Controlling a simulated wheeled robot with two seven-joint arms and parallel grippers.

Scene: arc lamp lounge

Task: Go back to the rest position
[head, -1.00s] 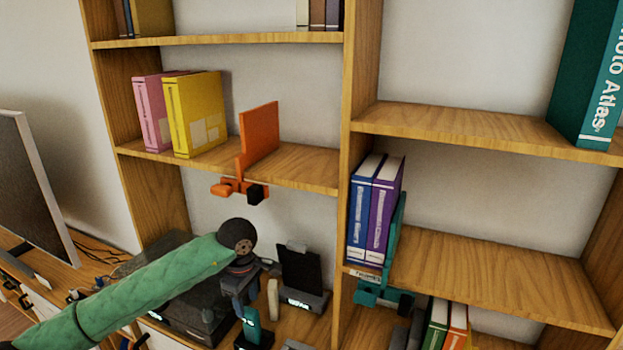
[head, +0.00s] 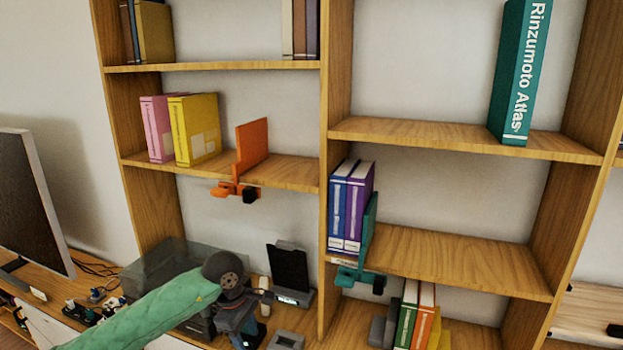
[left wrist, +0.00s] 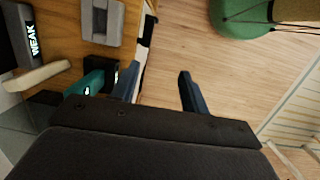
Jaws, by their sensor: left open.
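My left arm, in a green sleeve, comes in from the lower left in the head view. My left gripper (head: 247,334) is low in front of the bookcase, above the desk-level surface, at the bottom edge of the view. In the left wrist view its two dark fingers (left wrist: 158,88) are apart with wooden floor visible between them, and nothing is held. A small teal item (left wrist: 90,84) shows close beside the left finger; I cannot tell if they touch. My right gripper is not in view.
The bookcase's upright (head: 338,70) and shelves stand ahead. An orange bookend (head: 252,146) juts from the left shelf, a teal bookend (head: 369,236) from the right one. A black phone stand (head: 289,272) is near my gripper. A monitor (head: 32,200) stands left.

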